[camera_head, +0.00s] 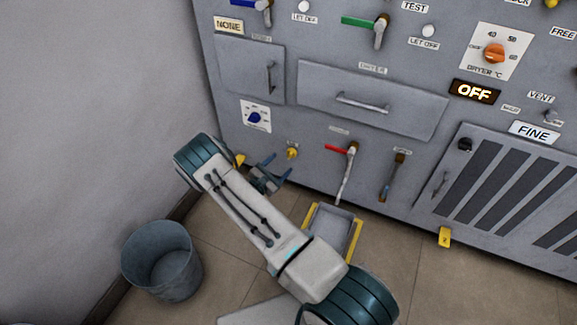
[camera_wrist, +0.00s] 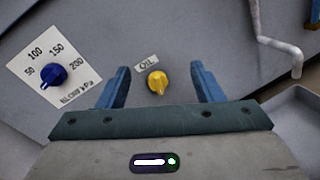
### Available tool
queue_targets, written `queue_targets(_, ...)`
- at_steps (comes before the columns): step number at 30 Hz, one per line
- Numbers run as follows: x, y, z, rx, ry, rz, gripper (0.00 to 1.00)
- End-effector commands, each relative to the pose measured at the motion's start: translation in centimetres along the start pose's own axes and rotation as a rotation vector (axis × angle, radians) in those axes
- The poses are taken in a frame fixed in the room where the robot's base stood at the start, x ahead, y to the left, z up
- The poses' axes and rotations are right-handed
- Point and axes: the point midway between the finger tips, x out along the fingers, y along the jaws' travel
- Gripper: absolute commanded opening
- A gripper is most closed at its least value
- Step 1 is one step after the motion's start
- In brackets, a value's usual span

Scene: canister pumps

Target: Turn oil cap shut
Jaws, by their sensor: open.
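The oil cap (camera_wrist: 157,82) is a small yellow knob on the grey panel, just below a label reading OIL (camera_wrist: 147,63) in the wrist view. In the head view the yellow cap (camera_head: 292,153) sits low on the panel, left of a red-handled valve. My gripper (camera_wrist: 162,84) has its two blue fingers spread apart, with the cap showing between them in the wrist view. In the head view my gripper (camera_head: 277,168) is in front of the panel, slightly below and left of the cap. The fingers hold nothing. I cannot tell how far the cap is turned.
A blue dial (camera_wrist: 53,75) on a white scale is left of the cap. The red-handled valve (camera_head: 345,160) with its pipe is to the right. A grey tray with yellow sides (camera_head: 355,240) and a grey bucket (camera_head: 162,262) stand on the floor.

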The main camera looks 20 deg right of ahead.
Motion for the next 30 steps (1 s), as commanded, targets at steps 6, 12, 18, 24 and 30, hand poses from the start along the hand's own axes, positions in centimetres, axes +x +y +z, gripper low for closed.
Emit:
queue_targets(6, -0.9, -1.7, -7.4, -0.097, 0.028, 0.166, 0.60)
queue_targets(12, -0.6, -1.9, -8.8, -0.115, 0.036, 0.205, 0.60)
queue_targets(18, 2.6, -1.3, -9.1, -0.112, 0.034, 0.203, 0.60)
queue_targets(24, 6.9, -0.5, -9.3, -0.112, 0.034, 0.201, 0.60)
queue_targets(30, 10.3, 0.3, -9.4, -0.113, 0.034, 0.202, 0.60)
